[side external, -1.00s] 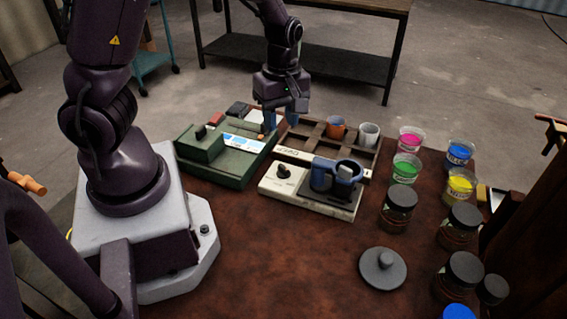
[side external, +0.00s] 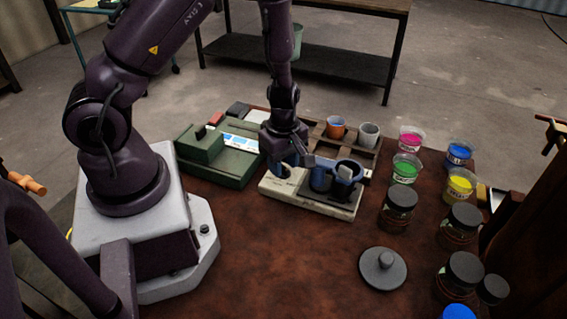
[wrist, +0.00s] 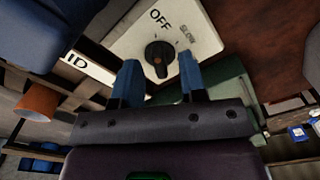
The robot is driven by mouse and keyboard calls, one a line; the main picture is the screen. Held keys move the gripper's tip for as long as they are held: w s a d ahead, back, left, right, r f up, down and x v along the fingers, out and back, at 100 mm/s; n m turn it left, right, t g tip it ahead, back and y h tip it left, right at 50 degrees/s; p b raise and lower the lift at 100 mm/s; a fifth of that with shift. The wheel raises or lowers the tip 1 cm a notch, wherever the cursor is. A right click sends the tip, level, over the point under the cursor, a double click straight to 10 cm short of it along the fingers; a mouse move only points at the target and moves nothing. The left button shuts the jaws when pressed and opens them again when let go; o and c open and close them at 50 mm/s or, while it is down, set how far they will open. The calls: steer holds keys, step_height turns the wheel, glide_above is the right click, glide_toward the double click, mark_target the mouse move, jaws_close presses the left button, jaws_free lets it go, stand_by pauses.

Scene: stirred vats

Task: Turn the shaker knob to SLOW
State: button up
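The shaker (side external: 275,190) is a pale cream box on the table with a blue clamp ring (side external: 348,169) holding a dark vessel at its right end. I cannot tell surely which label the knob points to. In the side view my gripper hides the knob. My gripper (side external: 289,170) is just over the shaker's left part. In the wrist view its two blue fingers (wrist: 159,60) are apart, one on each side of the knob, with gaps visible.
A green device (side external: 225,165) stands left of the shaker. A wooden rack with an orange cup (side external: 336,127) and a grey cup (side external: 369,134) is behind it. Paint cups and dark-lidded jars (side external: 398,205) stand to the right. The front table is clear except for a round lid (side external: 383,268).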

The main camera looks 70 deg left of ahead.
steer(key=shift+f, duration=0.3)
jaws_close()
